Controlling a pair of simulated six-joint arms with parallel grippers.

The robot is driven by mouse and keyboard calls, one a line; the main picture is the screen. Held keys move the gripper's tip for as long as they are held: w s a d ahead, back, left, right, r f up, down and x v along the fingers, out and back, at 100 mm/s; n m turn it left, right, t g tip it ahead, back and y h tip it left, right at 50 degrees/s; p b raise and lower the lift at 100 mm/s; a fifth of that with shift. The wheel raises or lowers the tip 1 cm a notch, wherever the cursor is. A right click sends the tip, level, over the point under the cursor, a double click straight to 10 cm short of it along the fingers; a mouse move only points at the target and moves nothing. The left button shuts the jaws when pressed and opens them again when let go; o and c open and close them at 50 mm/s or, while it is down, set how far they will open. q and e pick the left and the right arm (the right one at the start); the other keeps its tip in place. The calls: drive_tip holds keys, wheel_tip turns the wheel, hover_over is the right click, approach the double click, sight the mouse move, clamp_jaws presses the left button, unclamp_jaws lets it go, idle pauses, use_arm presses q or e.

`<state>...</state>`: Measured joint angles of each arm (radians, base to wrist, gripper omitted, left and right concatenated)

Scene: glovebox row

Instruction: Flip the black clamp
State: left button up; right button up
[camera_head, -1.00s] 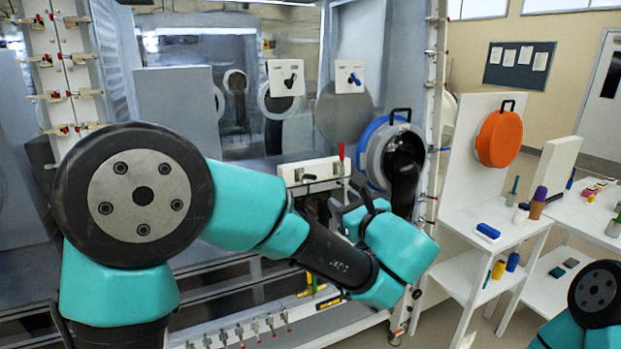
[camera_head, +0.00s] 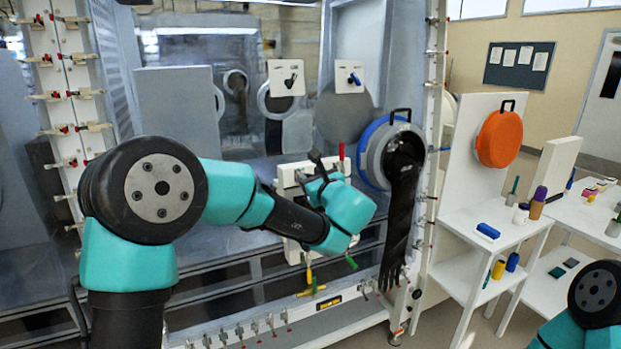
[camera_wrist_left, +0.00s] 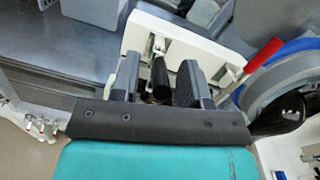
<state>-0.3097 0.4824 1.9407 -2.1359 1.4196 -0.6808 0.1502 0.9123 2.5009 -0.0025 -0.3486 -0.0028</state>
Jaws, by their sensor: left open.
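The black clamp handle (camera_wrist_left: 161,78) shows between the two fingers of my left gripper in the left wrist view. It stands out from a white mounting block (camera_wrist_left: 172,38), which also shows in the head view (camera_head: 283,180). My left gripper (camera_head: 311,173) is open at the block, with its fingers on either side of the handle. I cannot tell whether they touch it. In the head view my gripper and wrist hide most of the clamp. A red clamp handle (camera_head: 341,153) stands upright at the block's right end, also in the wrist view (camera_wrist_left: 262,56). My right gripper is out of view.
A round port (camera_head: 380,150) with a blue ring and a hanging black glove (camera_head: 403,205) is just right of my left gripper. Yellow and green handles (camera_head: 310,280) show below the block. A white shelf unit (camera_head: 465,225) stands at right.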

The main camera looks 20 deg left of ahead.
use_arm(q)
drive_tip(key=shift+w+a, duration=0.2)
clamp_jaws()
idle(0.3)
